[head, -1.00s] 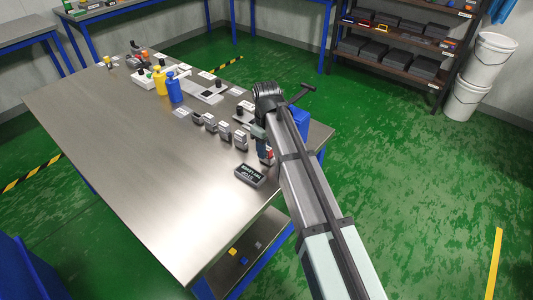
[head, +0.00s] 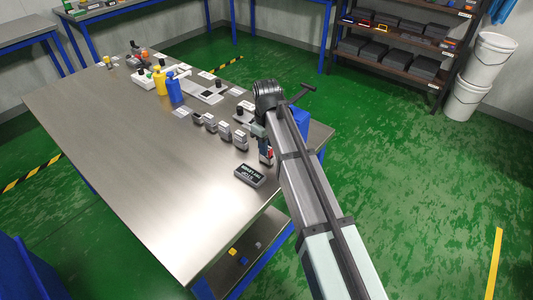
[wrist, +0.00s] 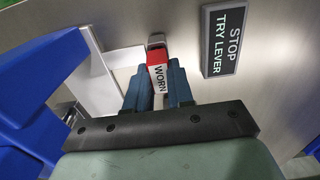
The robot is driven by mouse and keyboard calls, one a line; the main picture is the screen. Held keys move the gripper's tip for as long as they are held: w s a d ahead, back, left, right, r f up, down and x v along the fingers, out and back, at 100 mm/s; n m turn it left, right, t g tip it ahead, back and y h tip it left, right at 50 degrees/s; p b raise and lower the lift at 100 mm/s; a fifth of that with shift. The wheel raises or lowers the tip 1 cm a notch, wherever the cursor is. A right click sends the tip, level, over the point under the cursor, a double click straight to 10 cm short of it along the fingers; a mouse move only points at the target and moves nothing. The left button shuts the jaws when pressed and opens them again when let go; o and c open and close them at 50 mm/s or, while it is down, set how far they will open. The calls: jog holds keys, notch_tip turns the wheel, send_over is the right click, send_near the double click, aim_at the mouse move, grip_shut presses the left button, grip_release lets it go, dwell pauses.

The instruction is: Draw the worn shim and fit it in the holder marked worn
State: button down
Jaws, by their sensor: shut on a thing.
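My gripper (wrist: 159,88) points down at the table, with one teal finger on each side of a white label reading WORN (wrist: 159,79). It is shut on a red-topped piece bearing that label (wrist: 156,56); I cannot tell whether the worn shim is part of it. A small grey end (wrist: 156,40) shows just beyond the red part. In the head view my gripper (head: 263,143) is at the right end of the row of small grey holders (head: 224,130), and a bit of red (head: 270,153) shows beside it. My arm hides much of this spot.
A dark sign reading STOP TRY LEVER (wrist: 226,38) lies close to my gripper. A blue bottle (head: 174,88) and a yellow bottle (head: 159,81) stand farther back. A blue bin (head: 300,121) is behind my arm. The table's (head: 130,160) left and front are clear.

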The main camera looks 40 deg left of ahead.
jog(key=shift+r, duration=1.9)
jog(key=shift+r, duration=1.9)
jog(key=shift+d+f+m, duration=0.1)
jog(key=shift+d+m, duration=0.1)
jog(key=shift+m, duration=1)
jog(key=w+d+f+m, duration=0.2)
jog(key=w+d+m, duration=0.15)
jog(key=d, duration=0.65)
jog(key=w+d+f+m, duration=0.25)
jog(key=w+d, duration=0.25)
jog(key=d, duration=0.5)
jog(key=w+d+f+m, duration=0.2)
jog(key=w+d+m, duration=0.2)
jog(key=d, duration=0.6)
jog(key=w+d+f+m, duration=0.1)
jog(key=w+d+m, duration=0.1)
jog(key=d, duration=1.3)
jog(key=w+d+f+m, duration=0.1)
jog(key=w+d+m, duration=0.1)
jog(key=d, duration=1.3)
jog(key=shift+m, duration=0.8)
jog(key=shift+w, duration=0.1)
